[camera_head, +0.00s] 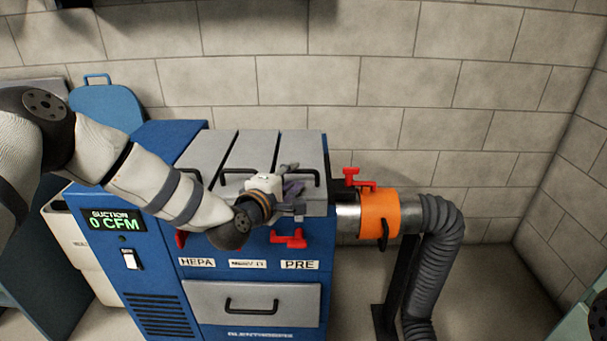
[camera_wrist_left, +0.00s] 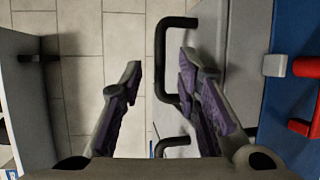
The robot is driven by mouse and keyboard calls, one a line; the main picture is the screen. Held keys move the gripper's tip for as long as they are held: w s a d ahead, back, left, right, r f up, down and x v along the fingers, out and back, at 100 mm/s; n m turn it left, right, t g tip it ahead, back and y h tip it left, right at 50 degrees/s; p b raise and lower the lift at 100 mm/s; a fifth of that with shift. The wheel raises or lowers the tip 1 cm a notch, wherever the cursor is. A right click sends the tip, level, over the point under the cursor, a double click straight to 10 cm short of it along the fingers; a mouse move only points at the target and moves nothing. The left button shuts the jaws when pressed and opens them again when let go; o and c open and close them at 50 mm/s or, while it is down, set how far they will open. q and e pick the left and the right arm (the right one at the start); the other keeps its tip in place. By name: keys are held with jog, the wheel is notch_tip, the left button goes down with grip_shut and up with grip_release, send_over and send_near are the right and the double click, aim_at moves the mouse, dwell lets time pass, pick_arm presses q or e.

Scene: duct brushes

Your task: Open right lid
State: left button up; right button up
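The blue filter cabinet has three grey lids on top; the right lid (camera_head: 299,148) is above the PRE label and looks closed. Its black handle (camera_head: 310,172) is partly hidden by my left gripper. My left gripper (camera_head: 291,180) is over the front part of the right lid. In the left wrist view, its purple-padded fingers (camera_wrist_left: 160,72) are open, and a black handle (camera_wrist_left: 160,50) shows between the fingertips. I cannot tell whether they touch it. A red latch (camera_head: 289,239) is on the cabinet front, below the right lid. My right gripper is out of view.
The middle lid (camera_head: 252,150) and left lid (camera_head: 207,152) lie beside it. An orange duct collar (camera_head: 380,213) with a red clamp (camera_head: 354,179) and a grey hose (camera_head: 440,245) stand to the right. A block wall (camera_head: 400,90) is behind.

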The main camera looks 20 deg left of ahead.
aim_at(298, 172)
pick_arm(q)
jog(key=x, duration=0.4)
jog(key=shift+w+b, duration=0.25)
jog(key=shift+b, duration=0.05)
grip_shut()
